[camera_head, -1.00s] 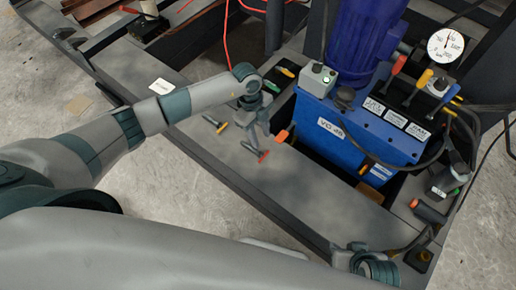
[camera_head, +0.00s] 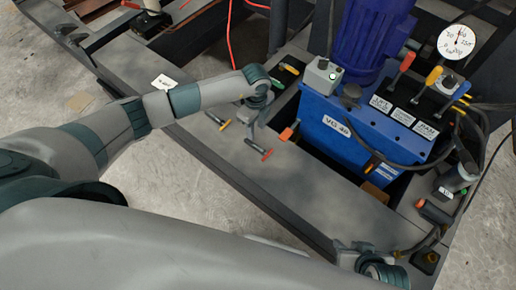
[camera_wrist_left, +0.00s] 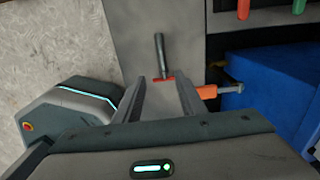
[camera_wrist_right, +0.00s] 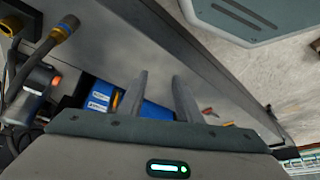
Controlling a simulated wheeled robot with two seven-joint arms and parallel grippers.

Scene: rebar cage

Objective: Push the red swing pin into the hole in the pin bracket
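The red swing pin, a dark grey rod with a red crossbar (camera_head: 257,149), lies on the grey beam. In the left wrist view the pin (camera_wrist_left: 160,57) is upright in the picture, its red end toward my fingers. My left gripper (camera_head: 262,133) is open just above the beam near the pin. In the left wrist view its fingers (camera_wrist_left: 160,90) are apart, with the red end beyond the gap and no visible grip. My right gripper (camera_wrist_right: 160,82) is open and empty; in the head view only part of its wrist shows. I cannot clearly identify the pin bracket or its hole.
An orange-handled part (camera_head: 287,133) lies right of the pin, close to my left fingers. The blue power unit (camera_head: 350,140) stands behind, with levers and hoses. The beam's (camera_head: 290,190) front stretch is clear.

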